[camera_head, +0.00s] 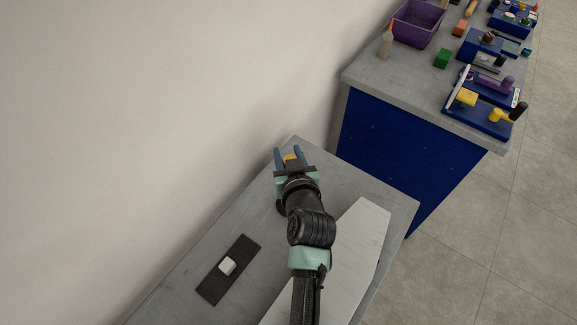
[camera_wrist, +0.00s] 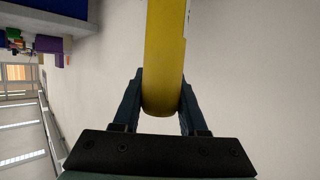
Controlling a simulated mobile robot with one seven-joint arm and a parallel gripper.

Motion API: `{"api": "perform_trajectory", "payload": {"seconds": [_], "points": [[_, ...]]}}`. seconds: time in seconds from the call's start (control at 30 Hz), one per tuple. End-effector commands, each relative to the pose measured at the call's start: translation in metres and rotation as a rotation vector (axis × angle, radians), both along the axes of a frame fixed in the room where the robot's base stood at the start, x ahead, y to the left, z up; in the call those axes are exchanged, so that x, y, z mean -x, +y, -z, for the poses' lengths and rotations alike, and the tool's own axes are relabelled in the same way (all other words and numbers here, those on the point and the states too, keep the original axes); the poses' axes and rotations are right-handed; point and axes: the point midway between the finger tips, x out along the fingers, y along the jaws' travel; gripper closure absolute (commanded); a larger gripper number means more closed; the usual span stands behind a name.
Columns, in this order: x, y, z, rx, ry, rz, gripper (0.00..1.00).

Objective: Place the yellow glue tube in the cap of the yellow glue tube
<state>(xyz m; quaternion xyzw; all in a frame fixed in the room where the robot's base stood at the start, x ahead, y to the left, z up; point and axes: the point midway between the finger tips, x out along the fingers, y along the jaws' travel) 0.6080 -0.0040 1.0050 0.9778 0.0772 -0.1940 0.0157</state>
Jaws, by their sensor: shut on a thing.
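My gripper (camera_head: 289,152) is shut on the yellow glue tube (camera_wrist: 165,52). In the wrist view the tube is a smooth yellow cylinder between the two blue fingers, with its rounded end toward the palm and its far end out of frame. In the head view only a small yellow patch of the tube (camera_head: 290,158) shows between the fingers, above the back end of the near grey table. I cannot make out the tube's cap. A small white piece (camera_head: 228,266) sits on a dark strip at the left of that table; I cannot tell whether it is the cap.
The near grey table (camera_head: 205,265) has a pale board (camera_head: 360,235) at its right. A blue-sided workbench (camera_head: 400,150) stands behind, bearing a purple bin (camera_head: 418,22), a green block (camera_head: 442,58), a glue bottle with an orange tip (camera_head: 386,44) and several blue fixtures. A wall runs along the left.

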Motion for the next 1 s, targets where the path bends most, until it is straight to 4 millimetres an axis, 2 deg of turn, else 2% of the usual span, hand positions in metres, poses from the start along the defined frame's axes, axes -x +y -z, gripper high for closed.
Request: {"api": "perform_trajectory", "payload": {"seconds": [0.3, 0.7, 0.73, 0.9, 1.0], "points": [[0.000, 0.000, 0.038, -0.001, -0.001, 0.001, 1.00], [0.000, 0.000, 0.043, 0.001, -0.003, 0.001, 1.00], [0.000, 0.000, 0.044, 0.001, -0.001, 0.001, 0.56], [0.000, 0.000, 0.042, 0.000, -0.001, 0.001, 0.28], [0.000, 0.000, 0.042, 0.000, -0.001, 0.001, 0.28]]}}
